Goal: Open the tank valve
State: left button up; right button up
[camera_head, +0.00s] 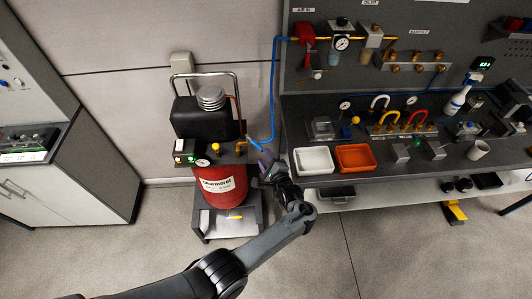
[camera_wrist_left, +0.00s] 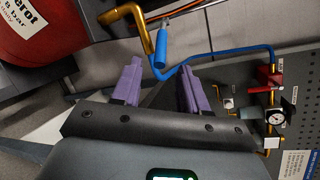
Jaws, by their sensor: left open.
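The red tank (camera_head: 221,188) stands on a low grey stand in the head view, with a compressor on top. It also shows at upper left in the left wrist view (camera_wrist_left: 35,28). A brass pipe (camera_wrist_left: 138,22) comes off the tank's side and bends down. A blue lever-like part (camera_wrist_left: 161,48), perhaps the valve handle, sits beside it, with the blue hose next to it. My left gripper (camera_head: 265,160) is open and empty, right of the tank. Its purple fingers (camera_wrist_left: 160,88) point towards the blue part, which is apart from them. My right gripper is not seen.
A workbench (camera_head: 420,178) stands to the right with a white tray (camera_head: 313,161) and an orange tray (camera_head: 355,158) near the gripper. The blue hose (camera_head: 273,90) runs up to the pegboard. A grey cabinet (camera_head: 90,180) stands left; floor in front is mostly clear.

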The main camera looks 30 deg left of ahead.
pick_arm(q)
jog(key=shift+s+d+r, duration=0.15)
jog(key=shift+s+d, duration=0.25)
jog(key=shift+d, duration=0.1)
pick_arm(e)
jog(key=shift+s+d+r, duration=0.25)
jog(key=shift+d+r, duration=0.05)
